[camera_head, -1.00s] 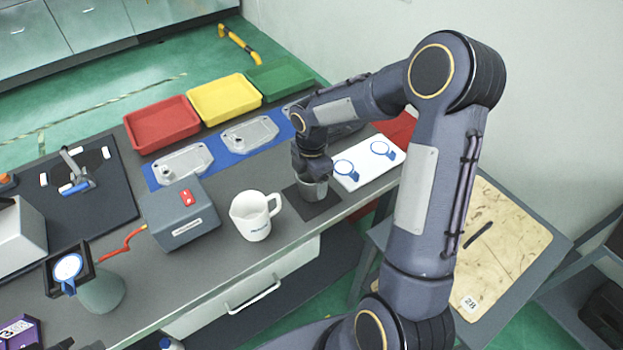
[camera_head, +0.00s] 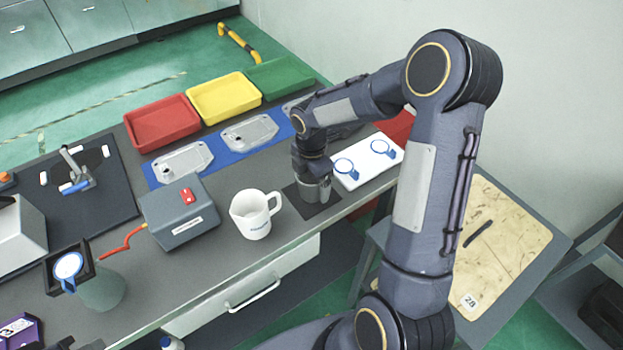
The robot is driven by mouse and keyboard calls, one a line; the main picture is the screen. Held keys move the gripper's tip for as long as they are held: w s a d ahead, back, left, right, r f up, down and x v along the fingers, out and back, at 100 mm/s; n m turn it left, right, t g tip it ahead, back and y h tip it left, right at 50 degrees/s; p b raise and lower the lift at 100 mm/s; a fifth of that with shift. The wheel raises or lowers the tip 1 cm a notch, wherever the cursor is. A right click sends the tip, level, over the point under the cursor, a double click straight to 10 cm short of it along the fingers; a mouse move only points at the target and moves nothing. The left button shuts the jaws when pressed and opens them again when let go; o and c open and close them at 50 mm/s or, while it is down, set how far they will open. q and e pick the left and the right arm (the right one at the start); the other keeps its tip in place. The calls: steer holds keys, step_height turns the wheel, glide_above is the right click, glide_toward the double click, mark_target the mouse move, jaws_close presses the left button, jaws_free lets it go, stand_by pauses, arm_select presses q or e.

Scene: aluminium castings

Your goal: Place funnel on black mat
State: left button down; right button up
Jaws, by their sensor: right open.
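My left gripper is not in view.
A white mug (camera_head: 252,214) stands left of the mat. A white board (camera_head: 368,164) with two blue-rimmed rings lies to the right. A grey box (camera_head: 178,212) is further left. A blue strip (camera_head: 221,150) with metal castings and red, yellow and green trays lie behind.

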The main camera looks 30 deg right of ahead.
step_height(320, 180, up, 12)
steer(key=s+a+r+m+t+y, duration=0.15)
steer(key=s+r+m, duration=0.35)
steer(key=s+m, duration=0.55)
steer(key=s+a+f+m+t+y, duration=0.1)
steer(key=s+a+m+t, duration=0.3)
steer(key=s+m, duration=0.6)
steer(key=shift+s+a+f+y+b, duration=0.4)
steer(key=shift+s+a+y, duration=0.25)
steer(key=shift+s+a, duration=0.2)
